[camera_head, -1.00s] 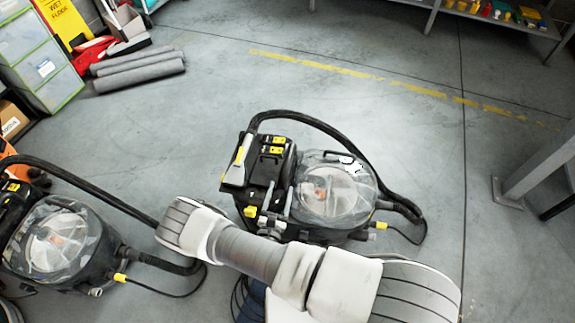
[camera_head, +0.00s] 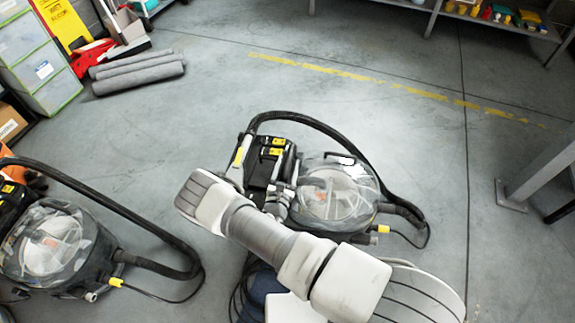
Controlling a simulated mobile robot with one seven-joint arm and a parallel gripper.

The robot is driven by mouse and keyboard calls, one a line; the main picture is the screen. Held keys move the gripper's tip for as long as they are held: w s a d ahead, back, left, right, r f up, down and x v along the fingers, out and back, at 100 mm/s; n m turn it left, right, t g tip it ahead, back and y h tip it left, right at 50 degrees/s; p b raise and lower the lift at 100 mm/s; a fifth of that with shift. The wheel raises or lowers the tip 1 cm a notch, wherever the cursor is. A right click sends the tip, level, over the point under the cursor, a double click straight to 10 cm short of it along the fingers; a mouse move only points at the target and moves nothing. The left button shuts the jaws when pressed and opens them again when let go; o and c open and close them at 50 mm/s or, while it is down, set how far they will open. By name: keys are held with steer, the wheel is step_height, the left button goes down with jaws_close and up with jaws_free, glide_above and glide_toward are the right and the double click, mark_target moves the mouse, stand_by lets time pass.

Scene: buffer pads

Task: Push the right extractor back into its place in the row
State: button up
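The right extractor (camera_head: 338,198) stands upright on the floor near the middle of the view. It has a clear domed tank on its right, a black body (camera_head: 268,165) with yellow parts on its left, and a looping black hose. A second extractor (camera_head: 48,247) stands at the left edge, partly cut off, with a wide floor gap between them. My white and grey arm (camera_head: 265,240) crosses in front of the right extractor's lower left side and hides part of it.
Rolled grey mats (camera_head: 138,72), a yellow wet-floor sign (camera_head: 62,28) and drawers (camera_head: 42,68) are at the upper left. A metal table leg (camera_head: 510,195) stands at the right. A shelf (camera_head: 500,18) runs along the back. The floor behind the extractors is open.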

jaws_close()
stand_by(1.2)
